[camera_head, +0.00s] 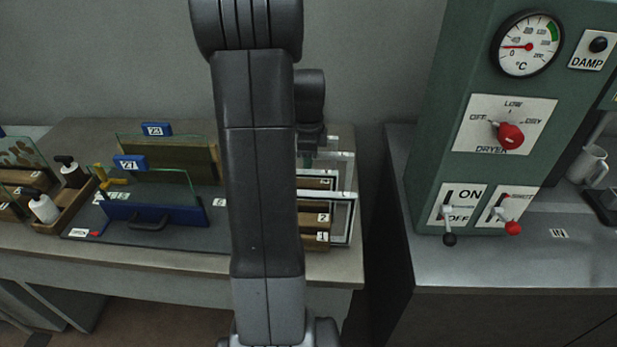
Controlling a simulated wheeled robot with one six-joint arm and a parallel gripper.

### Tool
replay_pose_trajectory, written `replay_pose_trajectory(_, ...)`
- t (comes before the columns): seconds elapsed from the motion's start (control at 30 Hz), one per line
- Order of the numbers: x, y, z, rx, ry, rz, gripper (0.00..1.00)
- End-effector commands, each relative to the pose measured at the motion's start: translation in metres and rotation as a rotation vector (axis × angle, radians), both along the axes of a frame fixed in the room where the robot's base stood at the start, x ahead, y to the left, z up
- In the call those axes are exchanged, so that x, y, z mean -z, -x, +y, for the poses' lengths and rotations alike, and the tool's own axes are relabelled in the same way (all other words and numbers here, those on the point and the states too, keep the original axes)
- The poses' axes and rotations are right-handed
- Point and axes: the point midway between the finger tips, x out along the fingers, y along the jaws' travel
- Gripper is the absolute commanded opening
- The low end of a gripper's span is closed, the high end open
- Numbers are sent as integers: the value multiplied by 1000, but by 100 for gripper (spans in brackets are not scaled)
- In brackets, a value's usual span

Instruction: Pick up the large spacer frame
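Several thin pale rectangular spacer frames stand upright in a wooden slotted rack (315,243) at the right end of the left bench. The front frame (353,222) looks the largest, and its right side and top bar show. My arm hides the left part of the rack and the frames. My gripper (313,150) points down above the back of the rack, partly behind my own arm link. Its fingertips are too small and covered to show whether they are open or hold anything.
Left of my arm, a blue holder (155,213) with a glass pane stands on a dark mat. A wooden tray (70,198) with bottles is at the far left. A green dryer cabinet (480,120) stands on the right bench, across a gap. A white mug (588,166) is beyond it.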

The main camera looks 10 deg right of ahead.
Motion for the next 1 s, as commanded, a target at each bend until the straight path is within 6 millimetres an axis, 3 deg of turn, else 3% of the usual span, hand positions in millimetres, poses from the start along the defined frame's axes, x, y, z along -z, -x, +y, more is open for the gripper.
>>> replay_pose_trajectory(0.17,0,0,0,0,0,0,38)
replay_pose_trajectory(0.37,0,0,0,0,0,-1,0)
replay_pose_trajectory(0.77,-5,-1,0,0,1,-3,0)
replay_pose_trajectory(1.0,-46,-1,0,0,1,-7,0)
